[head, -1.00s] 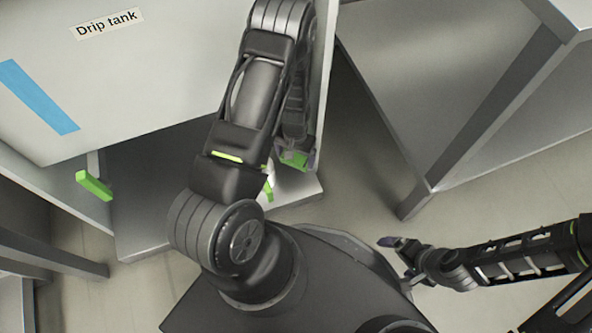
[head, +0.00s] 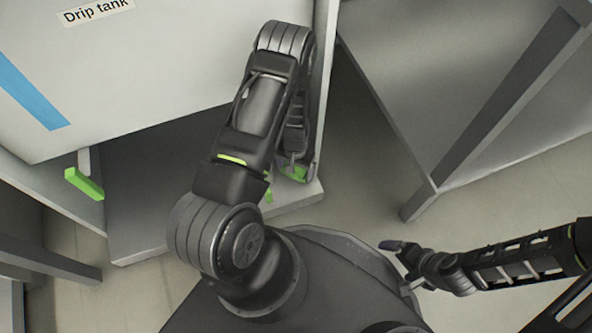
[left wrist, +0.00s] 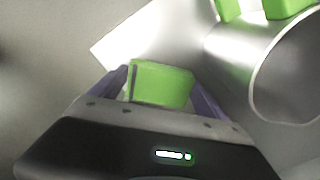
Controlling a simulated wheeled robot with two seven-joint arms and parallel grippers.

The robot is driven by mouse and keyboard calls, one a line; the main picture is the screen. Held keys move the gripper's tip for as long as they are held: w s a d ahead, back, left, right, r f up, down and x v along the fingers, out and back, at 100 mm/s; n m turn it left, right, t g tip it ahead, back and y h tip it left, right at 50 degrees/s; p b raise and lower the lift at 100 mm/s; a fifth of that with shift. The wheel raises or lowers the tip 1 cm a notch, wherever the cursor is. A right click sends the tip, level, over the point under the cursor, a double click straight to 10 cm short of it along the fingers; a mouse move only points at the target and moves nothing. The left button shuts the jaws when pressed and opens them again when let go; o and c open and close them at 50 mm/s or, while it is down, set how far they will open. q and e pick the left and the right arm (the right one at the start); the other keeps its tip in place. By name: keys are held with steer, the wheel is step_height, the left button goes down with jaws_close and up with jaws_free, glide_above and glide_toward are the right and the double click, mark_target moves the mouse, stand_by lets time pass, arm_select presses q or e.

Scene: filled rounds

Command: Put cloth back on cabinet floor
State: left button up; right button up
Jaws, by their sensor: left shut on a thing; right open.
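My left gripper (head: 297,172) is low at the right front of the cabinet, partly hidden by my arm. In the left wrist view its purple fingers (left wrist: 165,85) are shut on a green block (left wrist: 160,84). A bright white flat piece (left wrist: 135,40) shows just beyond the block. It may be the cloth; I cannot tell whether it is joined to the block. The grey cabinet floor (head: 140,222) shows below the white front in the head view. My right gripper (head: 392,247) is open and empty, away from the cabinet at the right.
The white front panel (head: 150,70) carries a "Drip tank" label (head: 95,12). A metal cylinder (left wrist: 265,65) stands right of the left gripper. A grey metal unit (head: 440,90) is at the right, with bare floor (head: 365,195) between.

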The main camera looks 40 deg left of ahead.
mark_target(296, 170)
arm_select(q)
steer(key=shift+w+f, duration=0.1)
steer(key=shift+w, duration=0.05)
arm_select(e)
steer(key=shift+f, duration=0.2)
arm_select(q)
steer(key=shift+f, duration=0.2)
steer(key=o, duration=1.1)
steer(key=shift+r, duration=0.1)
arm_select(e)
steer(key=shift+w+f, duration=0.1)
arm_select(q)
step_height(296, 170, up, 12)
steer(key=p, duration=0.5)
steer(key=shift+r, duration=0.15)
arm_select(e)
steer(key=r, duration=0.4)
steer(key=s+r, duration=0.1)
steer(key=r, duration=0.1)
steer(key=shift+f, duration=0.1)
